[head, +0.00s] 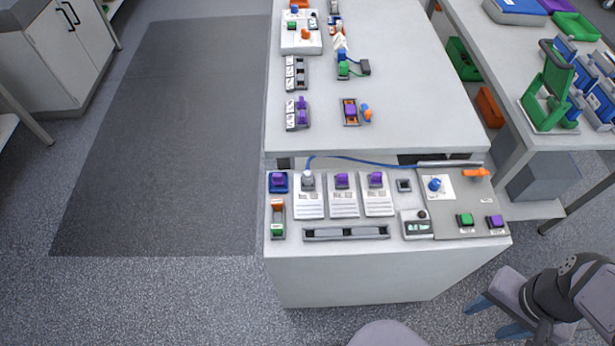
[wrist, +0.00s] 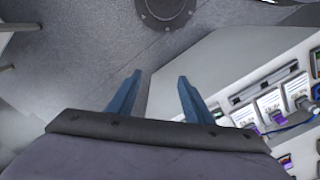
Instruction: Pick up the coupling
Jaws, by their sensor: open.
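My gripper (head: 492,318) is at the lower right of the head view, off the front right side of the white bench. Its two blue fingers are apart with nothing between them, and the wrist view also shows the gripper (wrist: 160,77) empty over the floor. No part is plainly marked as the coupling, so I cannot tell which one it is. Small candidates on the bench include a grey plug with a blue cable (head: 308,181), a blue knob-like part (head: 435,184) on a white card, and an orange part (head: 475,173) at the right.
The back bench (head: 420,100) holds more coloured parts. A side table (head: 500,90) bears a green rack (head: 550,95). Floor at left is clear.

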